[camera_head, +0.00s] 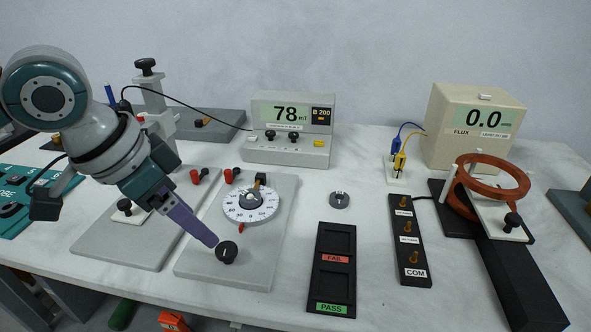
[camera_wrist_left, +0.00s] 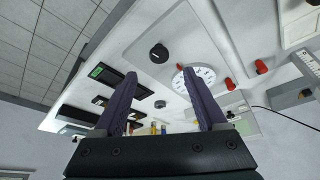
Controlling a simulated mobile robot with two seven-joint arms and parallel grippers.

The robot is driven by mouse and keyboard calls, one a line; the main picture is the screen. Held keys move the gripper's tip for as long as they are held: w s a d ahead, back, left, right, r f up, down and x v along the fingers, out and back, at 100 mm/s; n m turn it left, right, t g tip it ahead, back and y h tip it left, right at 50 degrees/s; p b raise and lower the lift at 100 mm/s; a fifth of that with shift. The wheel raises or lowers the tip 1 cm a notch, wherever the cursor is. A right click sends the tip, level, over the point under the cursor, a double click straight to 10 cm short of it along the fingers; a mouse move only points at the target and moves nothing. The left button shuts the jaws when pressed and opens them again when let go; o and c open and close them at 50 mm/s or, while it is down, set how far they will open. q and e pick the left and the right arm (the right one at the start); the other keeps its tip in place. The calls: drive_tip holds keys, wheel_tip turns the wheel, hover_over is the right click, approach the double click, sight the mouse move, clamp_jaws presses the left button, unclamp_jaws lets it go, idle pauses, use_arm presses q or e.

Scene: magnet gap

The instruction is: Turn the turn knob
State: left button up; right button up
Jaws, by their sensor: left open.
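The turn knob is a small black round knob (camera_head: 227,252) near the front of a light grey plate (camera_head: 200,263), in front of a white dial (camera_head: 237,212) with printed markings. In the left wrist view, the knob (camera_wrist_left: 159,53) shows between and a little beyond the two purple fingers, and the dial (camera_wrist_left: 208,73) is partly covered by the right-hand finger. My left gripper (camera_head: 208,238) comes in from the left, tilted down, with its fingertips just left of the knob in the picture. In the left wrist view, my left gripper (camera_wrist_left: 162,74) is open with nothing between its fingers. I cannot tell whether it touches the knob.
A second grey plate (camera_head: 120,244) lies left, under my arm. A meter reading 78 (camera_head: 260,153) stands behind. A black tray (camera_head: 320,258) marked FAIL and PASS, a small grey ring (camera_head: 339,201) and a black terminal strip (camera_head: 405,275) lie right. A flux meter (camera_head: 443,135) and copper coils (camera_head: 522,187) stand farther right.

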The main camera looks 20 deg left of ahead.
sight(225, 249)
use_arm(q)
drive_tip(key=b+x, duration=0.2)
drive_tip(key=x, duration=0.6)
drive_tip(key=shift+c, duration=0.3)
clamp_jaws()
